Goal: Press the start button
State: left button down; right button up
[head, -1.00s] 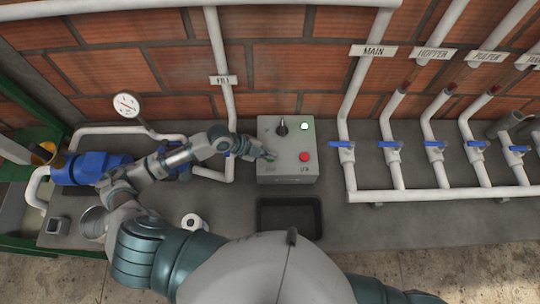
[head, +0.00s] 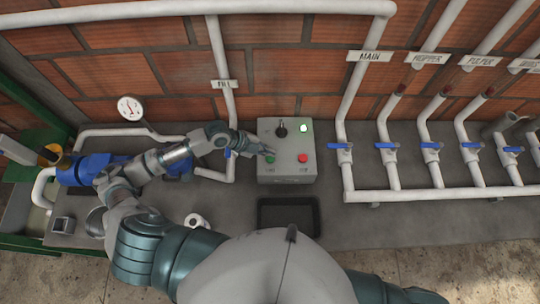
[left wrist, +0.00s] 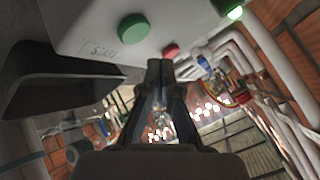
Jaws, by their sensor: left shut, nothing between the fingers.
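The start button is the green button (head: 270,158) on the left of the grey control box (head: 287,174). In the left wrist view the green button (left wrist: 133,28) shows large, with a START label (left wrist: 101,50) beside it. A red button (head: 303,158) sits to its right, and a lit green lamp (head: 304,128) and a dark knob (head: 281,129) are above. My left gripper (head: 262,150) is shut and empty, its tips close to the green button's upper left. In the left wrist view the fingertips (left wrist: 160,68) are apart from the green button. My right gripper is not visible.
A dark tray (head: 289,216) lies in front of the box. A white pipe labelled FILL (head: 229,105) rises left of it. White pipes with blue valves (head: 386,146) stand to the right. A white roll (head: 196,221) lies near my left arm.

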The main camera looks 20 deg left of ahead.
aim_at(269, 158)
pick_arm(q)
notch_tip(269, 158, up, 3)
jog(key=shift+r+p, duration=0.2)
jog(key=shift+p, duration=0.95)
jog(key=shift+f, duration=0.1)
